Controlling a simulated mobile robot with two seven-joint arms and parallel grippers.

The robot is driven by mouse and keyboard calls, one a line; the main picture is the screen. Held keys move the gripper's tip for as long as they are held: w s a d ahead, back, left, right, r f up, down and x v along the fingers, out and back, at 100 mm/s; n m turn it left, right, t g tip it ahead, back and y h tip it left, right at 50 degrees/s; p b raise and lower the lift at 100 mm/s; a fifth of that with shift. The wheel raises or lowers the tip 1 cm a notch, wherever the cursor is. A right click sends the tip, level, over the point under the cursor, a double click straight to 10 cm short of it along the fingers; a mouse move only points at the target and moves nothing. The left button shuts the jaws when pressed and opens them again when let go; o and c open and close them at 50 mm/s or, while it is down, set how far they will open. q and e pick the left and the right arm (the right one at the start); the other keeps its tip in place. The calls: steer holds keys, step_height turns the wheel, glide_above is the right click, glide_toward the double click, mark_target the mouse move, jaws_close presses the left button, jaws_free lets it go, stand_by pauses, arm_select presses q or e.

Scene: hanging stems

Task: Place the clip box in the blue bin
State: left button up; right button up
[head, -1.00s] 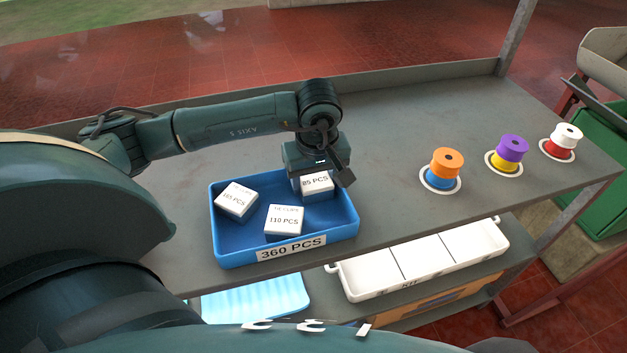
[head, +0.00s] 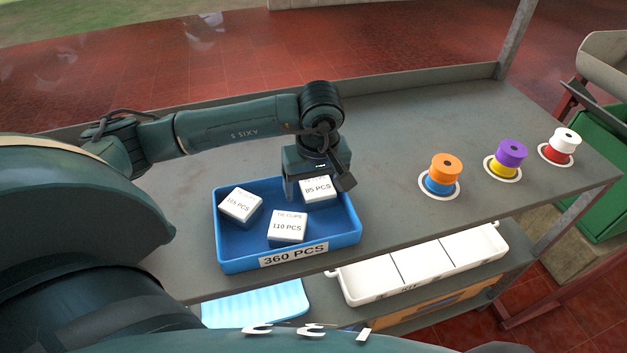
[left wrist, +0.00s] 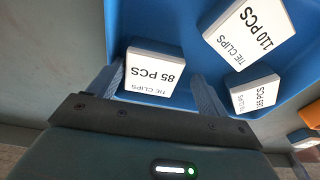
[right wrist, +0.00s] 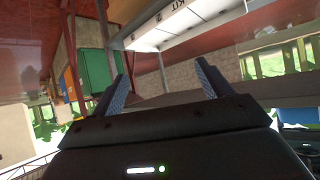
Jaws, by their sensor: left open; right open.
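The blue bin (head: 230,264), labelled 360 PCS, stands on the grey table and holds three white-topped clip boxes. The 85 PCS box (head: 319,190) is at its back right, the 110 PCS box (head: 289,226) near the front middle and the third box (head: 241,205) at the left. My left gripper (head: 322,178) is over the back right of the bin. In the left wrist view its fingers (left wrist: 156,88) are open, one on each side of the 85 PCS box (left wrist: 153,73). My right gripper (right wrist: 160,80) is open and empty, seen only in the right wrist view.
Three stacks of coloured spools, orange on blue (head: 445,172), purple on yellow (head: 508,158) and white on red (head: 561,146), stand on the table's right. A white KIT tray (head: 420,265) and a light blue tray (head: 255,304) sit lower down. The table between bin and spools is clear.

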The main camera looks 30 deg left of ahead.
mark_target(316, 194)
arm_select(q)
step_height(316, 194, up, 11)
steer(key=d, duration=0.1)
steer(key=shift+s, duration=0.35)
arm_select(e)
steer(key=shift+w+a+r, duration=0.2)
steer(key=shift+w+a, duration=0.05)
steer(key=shift+a, duration=0.15)
arm_select(q)
steer(key=shift+f, duration=0.1)
arm_select(e)
steer(key=shift+s+d+f, duration=0.1)
steer(key=shift+s+f, duration=0.05)
steer(key=shift+s, duration=0.05)
arm_select(q)
steer(key=shift+s, duration=0.1)
